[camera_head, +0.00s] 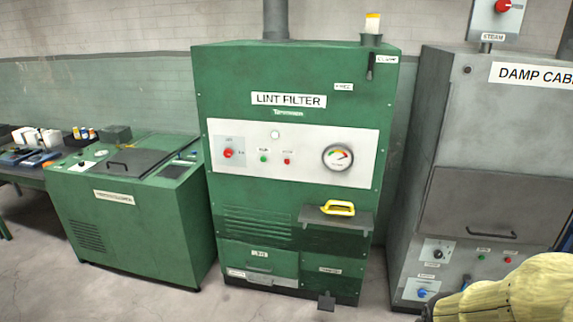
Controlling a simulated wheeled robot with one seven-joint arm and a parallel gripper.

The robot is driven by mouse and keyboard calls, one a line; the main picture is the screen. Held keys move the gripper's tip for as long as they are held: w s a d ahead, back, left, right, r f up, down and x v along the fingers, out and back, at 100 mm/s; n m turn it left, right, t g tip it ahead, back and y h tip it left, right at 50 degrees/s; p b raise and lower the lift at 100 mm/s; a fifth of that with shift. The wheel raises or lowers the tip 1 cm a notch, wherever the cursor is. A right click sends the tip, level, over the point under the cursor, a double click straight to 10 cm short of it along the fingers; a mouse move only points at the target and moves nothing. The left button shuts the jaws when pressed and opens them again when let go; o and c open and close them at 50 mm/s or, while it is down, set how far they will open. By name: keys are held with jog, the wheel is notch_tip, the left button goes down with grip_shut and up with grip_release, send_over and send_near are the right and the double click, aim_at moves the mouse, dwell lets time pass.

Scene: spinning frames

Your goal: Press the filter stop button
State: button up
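The green lint filter cabinet (297,75) stands upright in the middle of the head view. A white control panel (310,170) crosses its front. A small red button (286,161), which looks like the stop button, sits near the panel's middle; its label is too small to read. A small green button (264,158) is just left of it. A red knob (228,153) is at the panel's left, and a round gauge (338,157) is at its right. Nothing touches or covers the red button. I do not see my gripper.
A low green machine (130,210) stands at left, beside a cluttered table. A grey damp cabinet (495,150) stands at right. A pale yellow rounded shape (520,292), unclear, fills the lower right. Floor shows in front.

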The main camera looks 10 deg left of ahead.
grip_shut()
dwell(1.4)
